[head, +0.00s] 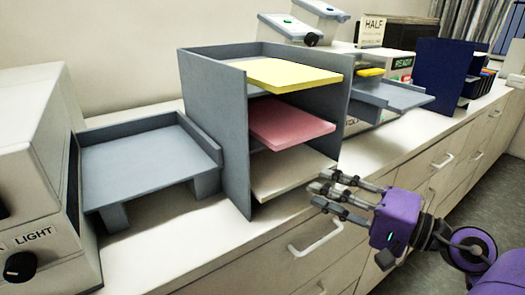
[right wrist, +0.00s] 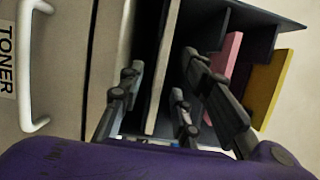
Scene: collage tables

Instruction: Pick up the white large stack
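The white large stack (head: 285,174) lies in the bottom compartment of the grey paper shelf (head: 215,108), its front end sticking out. In the right wrist view the white stack's edge (right wrist: 163,62) shows as a pale strip. My right gripper (head: 332,193) is open and empty, at the front right corner of the white stack, with its fingers toward it. In the wrist view the gripper (right wrist: 158,85) has fingers on either side of the strip, with gaps showing; I cannot tell whether any finger touches it. My left gripper is not in view.
A pink stack (head: 285,124) and a yellow stack (head: 290,74) jut out above the white one. A grey tray stand (head: 150,155) is at left, a blue holder (head: 440,72) at right. Below the counter is a drawer handle (head: 316,240).

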